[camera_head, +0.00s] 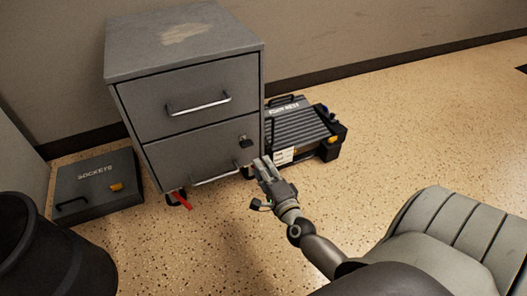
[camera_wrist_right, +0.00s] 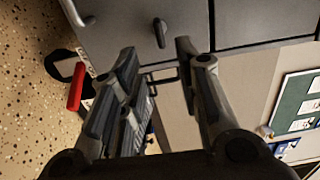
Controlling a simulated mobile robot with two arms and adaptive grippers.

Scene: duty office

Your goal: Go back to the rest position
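My right gripper (camera_head: 264,164) reaches in from the lower right, close to the front right of a grey two-drawer cabinet (camera_head: 190,126). In the right wrist view its two fingers (camera_wrist_right: 157,58) stand apart with nothing held between them. Both drawers look shut. A small lock or key (camera_head: 245,142) sits on the lower drawer front, just above and left of the fingertips; it also shows in the wrist view (camera_wrist_right: 160,32). I cannot tell whether the gripper touches the cabinet. My left gripper is not in view.
A dark case marked "SOCKETS" (camera_head: 98,186) lies left of the cabinet. Another ridged case (camera_head: 300,125) lies to its right. A red object (camera_head: 181,199) is under the cabinet front. A black bin (camera_head: 75,262) and grey padded seat (camera_head: 455,235) flank open speckled floor.

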